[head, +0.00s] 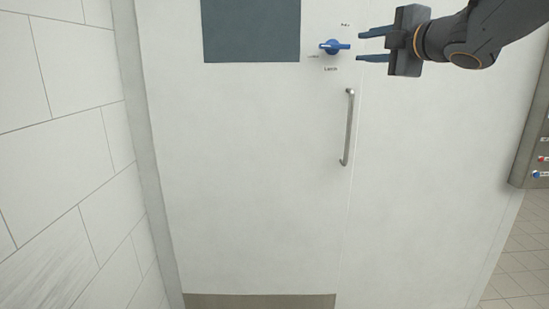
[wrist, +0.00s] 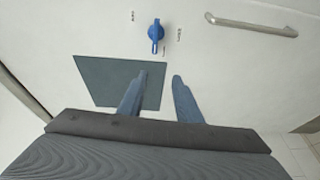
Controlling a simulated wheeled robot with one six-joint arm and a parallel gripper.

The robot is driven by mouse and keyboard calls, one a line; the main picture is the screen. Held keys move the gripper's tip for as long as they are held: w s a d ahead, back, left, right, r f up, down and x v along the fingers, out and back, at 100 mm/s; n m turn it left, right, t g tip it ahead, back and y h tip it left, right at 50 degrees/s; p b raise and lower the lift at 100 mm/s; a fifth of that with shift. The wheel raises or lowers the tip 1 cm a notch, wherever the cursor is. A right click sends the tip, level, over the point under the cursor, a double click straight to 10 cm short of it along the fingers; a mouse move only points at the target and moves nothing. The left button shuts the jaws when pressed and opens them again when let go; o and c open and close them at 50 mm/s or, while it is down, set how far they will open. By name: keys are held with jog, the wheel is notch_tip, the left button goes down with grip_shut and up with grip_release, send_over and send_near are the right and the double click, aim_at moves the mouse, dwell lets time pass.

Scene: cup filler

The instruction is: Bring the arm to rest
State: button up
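My gripper (head: 359,45) is at the upper right in the head view, with its two fingers pointing left. It is open, and nothing is between the fingers. In the wrist view my gripper (wrist: 160,78) also shows its two fingers apart and empty. A blue rotary knob (head: 334,46) with small labels around it is on the white door, just left of the fingertips. In the wrist view the knob (wrist: 155,33) lies beyond the fingertips, apart from them.
The white door (head: 250,180) has a dark window panel (head: 251,30) and a vertical metal handle (head: 348,127) below my gripper. A tiled wall (head: 60,130) stands at the left. A grey control box (head: 530,150) with small buttons is at the right edge. A tiled floor (head: 510,265) shows at the lower right.

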jog(key=s+d+f+m+g+h, duration=0.15)
jog(key=f+m, duration=0.25)
jog(key=f, duration=0.5)
jog(key=s+d+f+m+g+h, duration=0.1)
jog(key=f+m+g+h, duration=0.15)
jog(key=f+m, duration=0.45)
jog(key=s+d+f+m+g+h, duration=0.1)
jog(key=d+f+m+g+h, duration=0.15)
jog(key=f, duration=0.85)
jog(key=s+a+f+m+g, duration=0.4)
jog(key=s+f+g, duration=0.1)
jog(key=s+f, duration=0.5)
jog(key=s+a+f+m+g, duration=0.3)
jog(key=s+f, duration=0.8)
jog(key=s, duration=0.4)
jog(key=shift+a+m+g, duration=0.35)
jog(key=shift+m+g, duration=0.1)
jog(key=shift+g, duration=0.5)
jog(key=shift+y, duration=0.25)
